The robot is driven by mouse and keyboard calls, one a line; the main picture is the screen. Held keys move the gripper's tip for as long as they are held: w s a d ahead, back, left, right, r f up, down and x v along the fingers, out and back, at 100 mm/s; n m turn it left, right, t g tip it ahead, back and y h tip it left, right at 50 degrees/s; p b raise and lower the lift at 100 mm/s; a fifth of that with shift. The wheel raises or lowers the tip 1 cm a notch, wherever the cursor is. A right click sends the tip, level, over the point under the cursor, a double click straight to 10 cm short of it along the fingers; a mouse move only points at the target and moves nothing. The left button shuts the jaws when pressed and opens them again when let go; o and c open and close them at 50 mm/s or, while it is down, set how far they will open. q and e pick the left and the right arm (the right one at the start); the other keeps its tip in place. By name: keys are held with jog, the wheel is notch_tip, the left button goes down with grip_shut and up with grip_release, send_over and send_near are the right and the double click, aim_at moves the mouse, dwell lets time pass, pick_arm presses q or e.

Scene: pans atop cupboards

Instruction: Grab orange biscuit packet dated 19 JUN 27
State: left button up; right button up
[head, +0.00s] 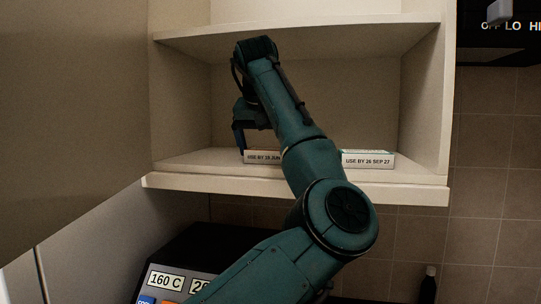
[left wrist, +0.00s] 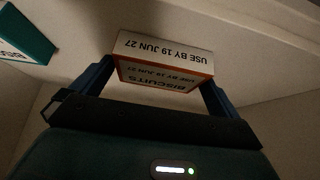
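The orange-edged biscuit packet (left wrist: 163,58) reads "USE BY 19 JUN 27", upside down in the left wrist view. In the head view its white label (head: 262,157) shows on the cupboard's lower shelf, partly covered by my arm. My left gripper (left wrist: 160,85) has a finger on each side of the packet, close to its edges. The fingers are spread about the packet's width; firm contact cannot be made out. In the head view my left gripper (head: 241,140) points down at the packet's left end. My right gripper is not in view.
A teal-topped packet (head: 367,158) labelled "USE BY 26 SEP 27" stands to the right on the shelf (head: 420,178); its teal side shows in the left wrist view (left wrist: 28,42). An upper shelf (head: 340,30) is above my arm. A large panel (head: 70,110) stands at left.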

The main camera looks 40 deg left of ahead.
pick_arm(q)
jog(key=c, duration=0.7)
jog(key=shift+c, duration=0.3)
jog(key=shift+r, duration=0.1)
